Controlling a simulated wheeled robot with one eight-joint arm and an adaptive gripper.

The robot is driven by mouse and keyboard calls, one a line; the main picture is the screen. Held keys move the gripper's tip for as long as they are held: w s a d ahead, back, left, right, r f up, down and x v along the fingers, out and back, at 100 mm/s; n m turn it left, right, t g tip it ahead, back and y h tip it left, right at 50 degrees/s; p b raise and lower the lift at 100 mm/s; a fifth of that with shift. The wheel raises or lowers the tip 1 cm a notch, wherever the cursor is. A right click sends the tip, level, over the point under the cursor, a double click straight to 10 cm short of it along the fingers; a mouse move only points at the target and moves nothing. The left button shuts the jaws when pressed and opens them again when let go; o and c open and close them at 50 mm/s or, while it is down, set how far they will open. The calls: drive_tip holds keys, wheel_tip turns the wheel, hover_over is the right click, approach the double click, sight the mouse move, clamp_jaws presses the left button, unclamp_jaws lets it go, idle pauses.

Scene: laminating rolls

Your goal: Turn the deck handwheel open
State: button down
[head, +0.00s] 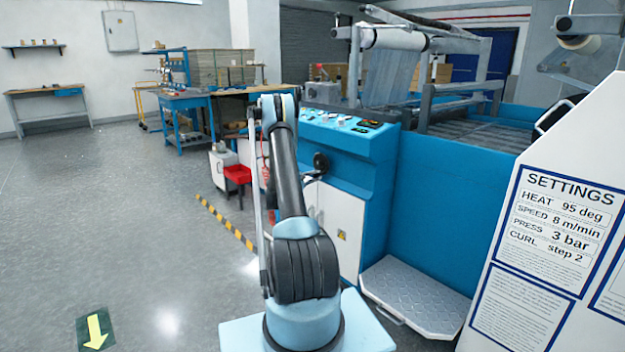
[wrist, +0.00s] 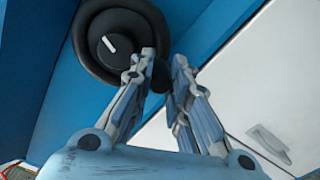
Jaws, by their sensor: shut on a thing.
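The deck handwheel (wrist: 88,42) is a black round wheel on the blue console, with a white line on its hub that slants down to the right. In the head view the handwheel (head: 320,160) shows on the console's side, just right of my arm. My gripper (wrist: 164,66) is at the wheel's right edge in the wrist view. Its two fingers are shut on a dark handle (wrist: 162,77) at the rim, which is partly hidden between the fingertips. In the head view my gripper is mostly hidden behind my arm.
The console (head: 345,145) has buttons and dials on top and white doors (head: 340,220) below. A metal step (head: 415,295) lies at its foot. A settings board (head: 545,240) stands close at the right. A red bin (head: 238,174) is left of my arm. The left floor is open.

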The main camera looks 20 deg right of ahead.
drive_tip(key=shift+s+d+r+n, duration=0.1)
drive_tip(key=shift+s+n, duration=0.2)
drive_tip(key=shift+n, duration=0.4)
drive_tip(key=shift+s+d+r+n, duration=0.1)
drive_tip(key=shift+s+n, duration=0.2)
drive_tip(key=shift+n, duration=0.4)
drive_tip(key=shift+s, duration=0.1)
drive_tip(key=c, duration=1.8)
unclamp_jaws()
drive_tip(key=v, duration=1.2)
